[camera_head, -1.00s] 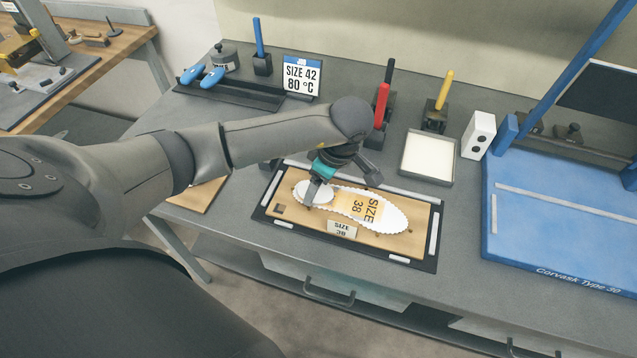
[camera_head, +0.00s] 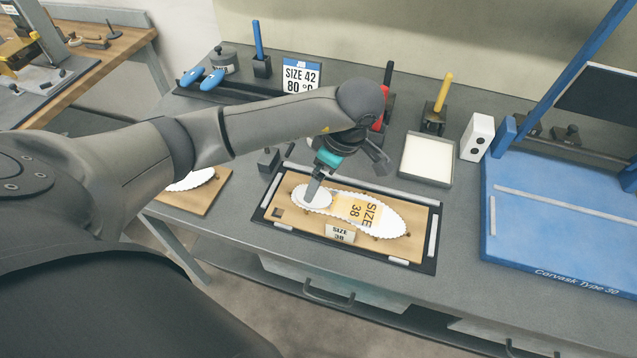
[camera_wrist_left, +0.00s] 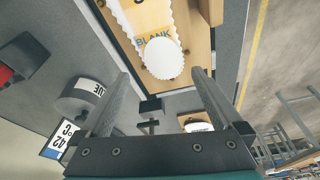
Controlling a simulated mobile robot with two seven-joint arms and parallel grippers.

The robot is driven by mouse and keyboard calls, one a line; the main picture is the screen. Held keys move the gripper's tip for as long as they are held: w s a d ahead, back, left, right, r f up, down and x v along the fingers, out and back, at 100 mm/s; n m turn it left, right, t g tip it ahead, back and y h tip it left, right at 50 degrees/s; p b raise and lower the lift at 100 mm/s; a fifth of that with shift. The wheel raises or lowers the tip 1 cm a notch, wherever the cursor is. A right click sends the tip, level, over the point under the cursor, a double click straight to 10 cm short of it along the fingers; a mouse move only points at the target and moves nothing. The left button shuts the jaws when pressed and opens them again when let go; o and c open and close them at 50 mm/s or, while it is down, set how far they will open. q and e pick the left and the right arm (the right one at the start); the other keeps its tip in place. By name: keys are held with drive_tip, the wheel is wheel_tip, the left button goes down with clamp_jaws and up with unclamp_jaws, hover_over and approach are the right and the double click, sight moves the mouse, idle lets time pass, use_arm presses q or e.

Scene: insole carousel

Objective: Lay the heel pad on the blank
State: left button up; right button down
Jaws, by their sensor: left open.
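The blank (camera_head: 388,222) is a white sole shape with a scalloped edge and an orange SIZE 38 label, lying on a wooden board. The pad also shows in the left wrist view (camera_wrist_left: 163,60), covering the heel end beside the word BLANK. My left gripper (camera_head: 346,178) is open and empty above the heel end. In the wrist view its fingers (camera_wrist_left: 160,76) stand apart on either side of the pad, holding nothing. My right gripper is not in view.
A dark frame (camera_head: 437,228) surrounds the board. A white-topped tray (camera_head: 428,180) and a blue press (camera_head: 560,240) stand to the right. Tool holders and a SIZE 42 sign (camera_head: 301,75) stand behind. A second wooden board (camera_head: 208,195) lies left, partly behind my arm.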

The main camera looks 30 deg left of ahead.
sight(331, 203)
use_arm(q)
drive_tip(key=v, duration=0.7)
drive_tip(key=shift+r+p, duration=0.35)
